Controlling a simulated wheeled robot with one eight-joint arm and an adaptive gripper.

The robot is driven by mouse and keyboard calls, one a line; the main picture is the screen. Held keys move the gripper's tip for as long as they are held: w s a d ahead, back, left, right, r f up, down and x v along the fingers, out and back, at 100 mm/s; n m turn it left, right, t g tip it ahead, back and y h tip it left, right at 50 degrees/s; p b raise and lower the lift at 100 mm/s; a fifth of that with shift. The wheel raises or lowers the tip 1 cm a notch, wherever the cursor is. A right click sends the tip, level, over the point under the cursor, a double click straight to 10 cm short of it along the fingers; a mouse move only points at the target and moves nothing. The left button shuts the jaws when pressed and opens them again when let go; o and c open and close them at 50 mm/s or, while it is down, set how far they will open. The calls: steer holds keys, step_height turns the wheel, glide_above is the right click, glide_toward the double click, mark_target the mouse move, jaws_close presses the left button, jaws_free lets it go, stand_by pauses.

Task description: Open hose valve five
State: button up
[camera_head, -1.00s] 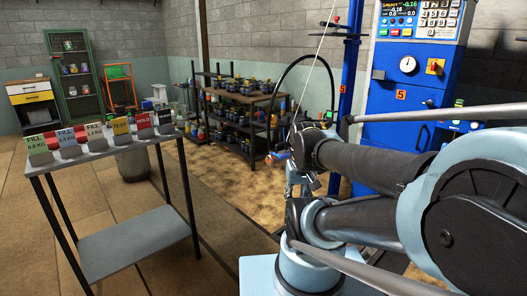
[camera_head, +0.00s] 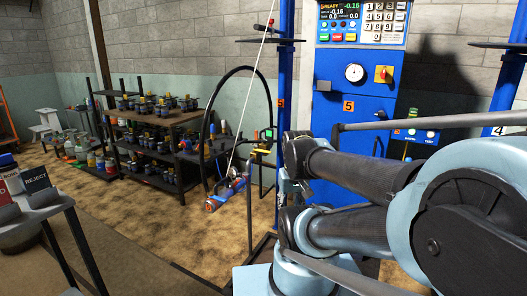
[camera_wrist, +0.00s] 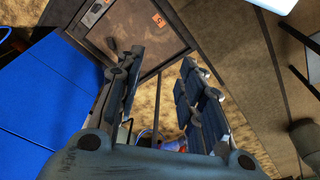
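The blue scale cabinet (camera_head: 352,72) bears an orange 5 label (camera_head: 348,106). A black hose (camera_head: 213,115) loops down beside its blue post. A small orange and blue fitting (camera_head: 214,203) lies low at the hose's lower end; I cannot tell for sure whether it is valve five. In the wrist view my gripper (camera_wrist: 162,68) is open, its two fingers apart with nothing held between the tips. An orange and blue part (camera_wrist: 174,143) shows partly between the finger bases, mostly hidden. The gripper is not clearly visible in the head view.
A dark rack (camera_head: 165,125) with several small containers stands at the back left. A table with a REJECT sign (camera_head: 36,179) is at the left edge. A dark plate with a 5 label (camera_wrist: 158,20) lies below the gripper. Sandy floor is clear at centre left.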

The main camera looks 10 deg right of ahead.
steer(key=w+r+n+g, duration=0.1)
steer(key=w+r+n, duration=0.2)
steer(key=w+r, duration=0.75)
steer(key=w+r+n, duration=0.2)
steer(key=w+r, duration=0.6)
steer(key=w, duration=0.6)
steer(key=n+g, duration=0.1)
steer(key=n, duration=0.5)
glide_above(262, 151)
steer(key=d, duration=0.2)
step_height(262, 151, down, 3)
step_height(262, 151, down, 16)
steer(key=shift+f, duration=0.1)
steer(key=shift+c, duration=0.2)
jaws_close()
